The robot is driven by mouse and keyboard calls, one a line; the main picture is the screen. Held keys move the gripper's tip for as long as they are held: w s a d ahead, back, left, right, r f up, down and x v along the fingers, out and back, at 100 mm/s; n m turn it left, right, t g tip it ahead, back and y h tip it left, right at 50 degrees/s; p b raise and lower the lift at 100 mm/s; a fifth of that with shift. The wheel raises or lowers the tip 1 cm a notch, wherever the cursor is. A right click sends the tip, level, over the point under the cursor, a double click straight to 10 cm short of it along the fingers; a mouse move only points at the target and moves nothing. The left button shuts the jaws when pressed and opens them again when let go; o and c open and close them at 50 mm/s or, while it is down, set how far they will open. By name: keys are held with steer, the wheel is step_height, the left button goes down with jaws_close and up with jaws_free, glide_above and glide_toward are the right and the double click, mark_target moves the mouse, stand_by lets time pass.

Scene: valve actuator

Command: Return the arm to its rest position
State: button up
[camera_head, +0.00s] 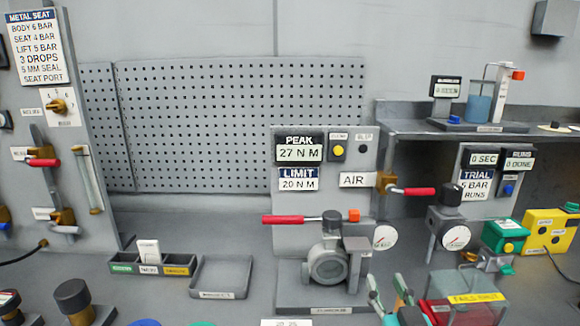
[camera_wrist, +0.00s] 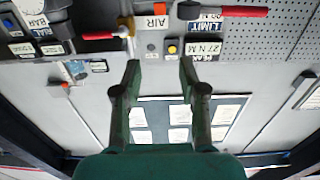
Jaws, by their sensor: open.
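My gripper (camera_head: 387,290) shows at the bottom of the head view, right of centre, in front of the valve test stand. In the wrist view my gripper (camera_wrist: 160,68) has its two fingers well apart with nothing between them. The valve test stand (camera_head: 328,262) carries a red-handled lever (camera_head: 285,219) and a display reading PEAK 27 N M. The wrist view is upside down and shows the stand's panel and the AIR label (camera_wrist: 155,22) beyond the fingertips. Most of my arm is out of the head view.
A divided tray (camera_head: 150,264) and an empty tray (camera_head: 218,278) lie left of the stand. A clear box marked FAILS ONLY (camera_head: 470,300) is close right of my gripper. A red-handled air valve (camera_head: 410,191), a gauge (camera_head: 456,238) and a shelf (camera_head: 400,124) stand behind on the right.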

steer(key=s+f+g, duration=0.2)
steer(key=s+f, duration=1.3)
steer(key=f, duration=0.4)
steer(key=s+f, duration=0.2)
steer(key=s, duration=1.1)
steer(key=s+f+g, duration=0.1)
steer(key=s+f, duration=0.2)
steer(key=s, duration=1)
steer(key=shift+s+d, duration=0.25)
steer(key=shift+d, duration=0.15)
stand_by(0.3)
